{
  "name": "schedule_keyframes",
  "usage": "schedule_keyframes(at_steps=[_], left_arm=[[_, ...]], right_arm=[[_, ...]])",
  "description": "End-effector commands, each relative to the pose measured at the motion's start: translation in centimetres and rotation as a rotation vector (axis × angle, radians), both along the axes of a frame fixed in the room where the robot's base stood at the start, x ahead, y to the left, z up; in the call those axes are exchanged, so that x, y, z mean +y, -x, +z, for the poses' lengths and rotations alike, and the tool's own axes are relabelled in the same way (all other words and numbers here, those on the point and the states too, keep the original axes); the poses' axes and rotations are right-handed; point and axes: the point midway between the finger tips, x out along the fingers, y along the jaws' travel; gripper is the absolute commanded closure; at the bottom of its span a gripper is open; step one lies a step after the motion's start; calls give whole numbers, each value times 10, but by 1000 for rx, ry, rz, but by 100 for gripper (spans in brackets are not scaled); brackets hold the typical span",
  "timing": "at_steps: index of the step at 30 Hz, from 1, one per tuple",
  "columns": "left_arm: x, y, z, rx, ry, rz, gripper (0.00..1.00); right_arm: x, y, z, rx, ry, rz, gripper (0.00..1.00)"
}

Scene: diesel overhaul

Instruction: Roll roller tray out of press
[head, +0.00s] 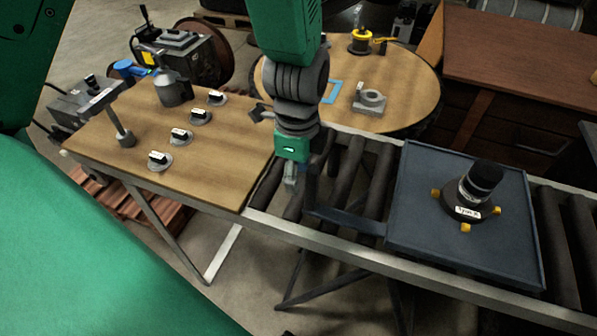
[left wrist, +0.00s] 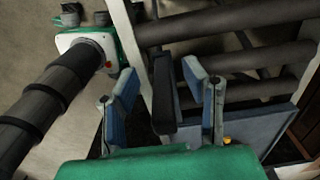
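The roller tray (head: 410,245) is a flat blue-grey tray with a low rim, lying on the roller conveyor at the right. A dark bar handle (head: 345,218) runs from its left side towards my left gripper (head: 298,182). In the left wrist view my left gripper (left wrist: 160,90) has its two blue-padded fingers either side of the dark handle (left wrist: 163,100), with narrow gaps showing, so it is open around it. The tray's edge (left wrist: 280,125) shows at the lower right there. My right gripper (left wrist: 86,20) shows at the upper left of that view, its fingers apart and empty.
A black cylindrical part (head: 475,190) with yellow knobs stands on the tray. A wooden table (head: 220,150) with several small labelled parts adjoins the conveyor's left end. A round table (head: 415,90) stands behind.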

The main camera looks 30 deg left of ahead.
Motion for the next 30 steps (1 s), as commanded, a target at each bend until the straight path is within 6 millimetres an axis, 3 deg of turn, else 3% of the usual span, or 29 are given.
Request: schedule_keyframes(at_steps=[5, 9, 22, 30], left_arm=[[-1, 0, 0, -1, -1, -1, 60], [-1, 0, 0, -1, -1, -1, 100], [1, 0, 0, -1, 1, -1, 100], [14, 1, 2, -4, -1, 3, 100]], right_arm=[[0, 0, 0, 0, 0, 0, 66], [0, 0, 0, 0, 0, 0, 66], [0, 0, 0, 0, 0, 0, 66], [0, 0, 3, 0, 0, 0, 66]])
